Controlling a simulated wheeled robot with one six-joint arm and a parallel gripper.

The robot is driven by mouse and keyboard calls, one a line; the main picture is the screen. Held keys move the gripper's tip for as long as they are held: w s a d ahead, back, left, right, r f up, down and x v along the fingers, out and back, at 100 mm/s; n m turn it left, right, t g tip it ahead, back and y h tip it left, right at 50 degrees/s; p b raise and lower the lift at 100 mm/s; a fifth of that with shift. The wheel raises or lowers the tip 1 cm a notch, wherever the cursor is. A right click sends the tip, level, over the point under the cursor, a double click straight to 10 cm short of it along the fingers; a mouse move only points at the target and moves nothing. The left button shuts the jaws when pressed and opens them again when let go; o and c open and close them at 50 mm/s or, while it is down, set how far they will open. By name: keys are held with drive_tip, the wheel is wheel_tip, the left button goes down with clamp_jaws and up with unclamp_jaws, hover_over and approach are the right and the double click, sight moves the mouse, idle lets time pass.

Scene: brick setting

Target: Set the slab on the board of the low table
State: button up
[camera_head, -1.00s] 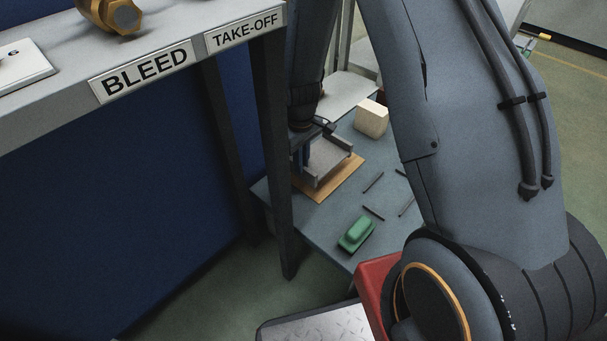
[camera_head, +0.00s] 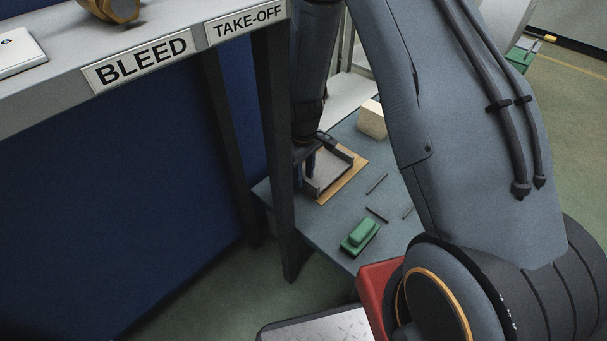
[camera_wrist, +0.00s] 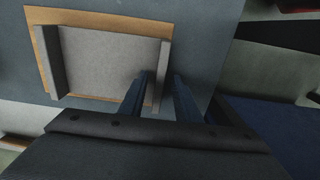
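The slab (camera_head: 329,172) is a grey flat piece with raised walls at two opposite ends. It lies flat over the tan wooden board (camera_head: 351,186) on the blue-grey low table (camera_head: 330,222). My gripper (camera_wrist: 163,78) has one finger on each side of the slab's right wall, with a narrow gap appearing beside the wall. In the head view my gripper (camera_head: 309,165) is at the slab's left end, partly hidden by my wrist.
A cream block (camera_head: 371,119) stands behind the board. A green-handled item (camera_head: 360,237) and several dark rods (camera_head: 377,214) lie in front and to the right. A tall bench with BLEED (camera_head: 140,61) and TAKE-OFF labels stands close left, its dark leg (camera_head: 277,150) near my wrist.

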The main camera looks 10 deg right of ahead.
wheel_tip(320, 180, up, 12)
drive_tip(key=p, duration=0.3)
drive_tip(key=shift+r+p, duration=0.15)
drive_tip(key=shift+p, duration=0.25)
idle(0.4)
